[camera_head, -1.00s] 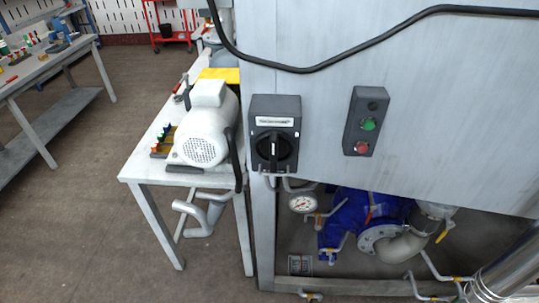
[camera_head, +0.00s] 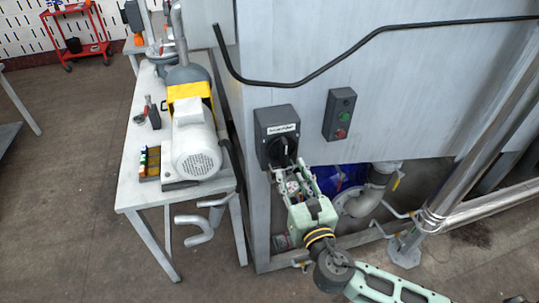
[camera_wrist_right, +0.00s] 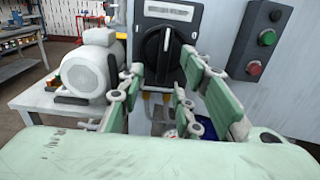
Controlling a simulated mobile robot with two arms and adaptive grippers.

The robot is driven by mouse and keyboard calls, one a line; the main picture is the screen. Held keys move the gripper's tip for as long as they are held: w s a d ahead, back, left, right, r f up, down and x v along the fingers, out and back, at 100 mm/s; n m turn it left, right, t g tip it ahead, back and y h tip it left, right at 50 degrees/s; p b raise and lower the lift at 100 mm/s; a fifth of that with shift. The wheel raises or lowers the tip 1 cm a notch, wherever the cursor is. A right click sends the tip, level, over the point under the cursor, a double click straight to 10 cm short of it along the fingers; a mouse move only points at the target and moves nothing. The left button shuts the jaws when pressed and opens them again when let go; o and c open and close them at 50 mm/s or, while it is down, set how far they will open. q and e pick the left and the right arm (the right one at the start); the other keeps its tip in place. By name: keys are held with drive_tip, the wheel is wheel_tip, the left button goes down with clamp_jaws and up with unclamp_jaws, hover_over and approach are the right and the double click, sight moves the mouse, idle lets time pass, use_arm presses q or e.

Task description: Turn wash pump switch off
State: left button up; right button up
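The wash pump switch is a dark grey box (camera_head: 277,119) with a white label on the cabinet's left front. Its round black rotary knob (camera_head: 283,150) is partly hidden by my gripper in the head view. In the right wrist view the knob (camera_wrist_right: 166,50) has its handle nearly upright, with a white mark near the top. My right gripper (camera_head: 289,168) is just in front of and below the knob. Its fingers are spread, and in the right wrist view the gripper (camera_wrist_right: 161,76) is open with the knob beyond the gap. Contact cannot be told. My left gripper is out of view.
A button box with green and red buttons (camera_head: 340,114) is right of the switch. A white motor (camera_head: 194,138) stands on a table at left. A black cable (camera_head: 330,65) crosses the cabinet above. Blue pump (camera_head: 338,179) and pipes lie below.

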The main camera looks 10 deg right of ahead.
sight(285, 159)
drive_tip(key=w+p, duration=0.2)
drive_tip(key=w, duration=0.5)
drive_tip(key=shift+d, duration=0.1)
drive_tip(key=shift+w, duration=0.45)
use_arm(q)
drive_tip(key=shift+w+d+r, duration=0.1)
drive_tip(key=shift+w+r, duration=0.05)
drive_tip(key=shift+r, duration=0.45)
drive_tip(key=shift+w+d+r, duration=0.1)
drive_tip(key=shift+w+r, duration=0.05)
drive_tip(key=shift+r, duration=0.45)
use_arm(e)
drive_tip(key=c, duration=0.8)
clamp_jaws()
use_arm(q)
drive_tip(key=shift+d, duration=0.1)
